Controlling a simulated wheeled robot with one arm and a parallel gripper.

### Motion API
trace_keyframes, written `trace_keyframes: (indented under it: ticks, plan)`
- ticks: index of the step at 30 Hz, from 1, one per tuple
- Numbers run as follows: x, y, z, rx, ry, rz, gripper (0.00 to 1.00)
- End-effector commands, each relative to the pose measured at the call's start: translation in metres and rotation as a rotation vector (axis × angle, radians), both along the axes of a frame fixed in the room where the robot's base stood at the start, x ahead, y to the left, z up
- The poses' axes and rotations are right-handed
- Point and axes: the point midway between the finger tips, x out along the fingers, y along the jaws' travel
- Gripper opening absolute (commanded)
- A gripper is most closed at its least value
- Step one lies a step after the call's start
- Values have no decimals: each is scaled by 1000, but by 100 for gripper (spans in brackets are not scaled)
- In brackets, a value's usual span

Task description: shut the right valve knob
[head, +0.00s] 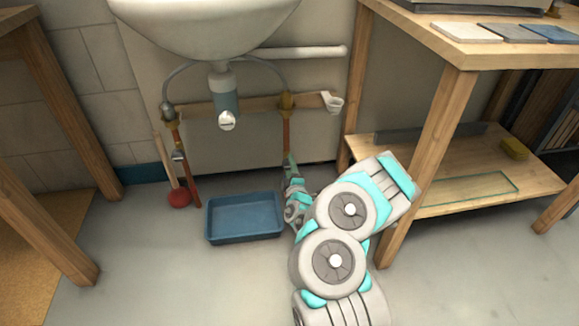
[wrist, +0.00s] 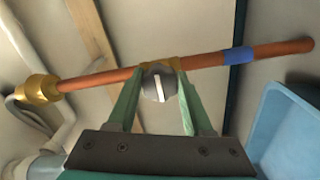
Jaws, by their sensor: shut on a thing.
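The right valve knob (wrist: 158,84) is a round grey knob with a white bar, mounted on a copper pipe (wrist: 210,61). In the wrist view the bar stands roughly across the pipe. My gripper (wrist: 160,77) has one green finger on each side of the knob and is shut on it. In the head view the same pipe (head: 286,132) drops from under the sink, and my gripper (head: 291,162) is at its lower part. The knob is hidden there behind my gripper and arm.
A left valve (head: 178,155) sits on the other copper pipe, with a red plunger (head: 180,198) below. A blue tray (head: 245,237) lies on the floor left of my arm. The sink (head: 205,25) hangs above. A wooden bench (head: 430,150) stands close on the right.

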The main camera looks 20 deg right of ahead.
Motion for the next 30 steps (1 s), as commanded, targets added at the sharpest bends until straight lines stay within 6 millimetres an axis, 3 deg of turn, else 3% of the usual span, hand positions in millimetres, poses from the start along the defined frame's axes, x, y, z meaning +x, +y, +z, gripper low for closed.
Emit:
trace_keyframes:
  ticks: [2,3,11,22,30]
  plan:
    - [0,0,-1,2,3,-1,0]
    - [0,0,-1,2,3,-1,52]
    - [0,0,-1,0,1,-1,81]
    - [-6,1,-1,1,4,-1,81]
    - [-38,9,0,5,5,-3,81]
